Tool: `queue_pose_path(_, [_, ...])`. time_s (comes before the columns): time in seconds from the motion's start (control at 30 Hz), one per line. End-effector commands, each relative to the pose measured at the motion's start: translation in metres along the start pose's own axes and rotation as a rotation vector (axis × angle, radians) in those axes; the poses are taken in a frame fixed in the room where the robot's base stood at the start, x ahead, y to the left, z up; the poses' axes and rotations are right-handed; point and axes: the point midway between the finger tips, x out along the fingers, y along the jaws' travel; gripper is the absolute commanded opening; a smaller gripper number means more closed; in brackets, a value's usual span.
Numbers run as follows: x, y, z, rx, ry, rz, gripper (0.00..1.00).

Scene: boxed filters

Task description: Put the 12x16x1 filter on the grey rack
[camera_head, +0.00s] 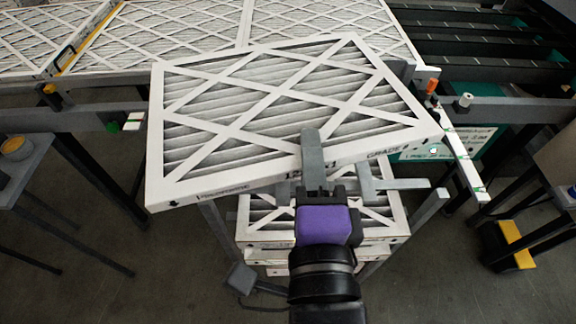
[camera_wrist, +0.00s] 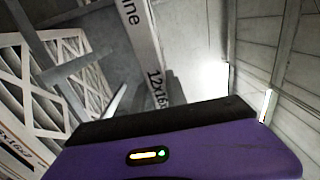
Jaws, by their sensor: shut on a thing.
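A white-framed pleated filter (camera_head: 215,105) with a diagonal lattice is held up in the middle of the head view, tilted a little. Its edge print is partly covered by my gripper (camera_head: 314,165); in the wrist view the edge of the filter (camera_wrist: 148,45) reads "12x16". My gripper is shut on the near edge of this filter, one finger lying over its top face. A grey metal rack (camera_head: 432,205) shows below and to the right, with more filters (camera_head: 260,228) stacked in it. I cannot tell if this is the grey rack of the task.
A conveyor or table with large filters (camera_head: 185,35) runs along the back. Dark slatted rollers (camera_head: 460,50) are at the back right. A grey stand (camera_head: 40,180) is at left and a yellow-black step (camera_head: 515,245) at right. Floor shows on both sides.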

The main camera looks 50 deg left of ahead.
Motion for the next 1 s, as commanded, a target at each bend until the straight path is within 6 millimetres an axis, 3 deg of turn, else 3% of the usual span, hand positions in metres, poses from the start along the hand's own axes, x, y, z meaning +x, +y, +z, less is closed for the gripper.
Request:
queue_pose_path(0.6, [-0.001,0.138,0.001,0.000,-0.001,0.005,0.00])
queue_pose_path(1.0, [0.000,0.180,0.000,0.000,-0.001,0.003,0.00])
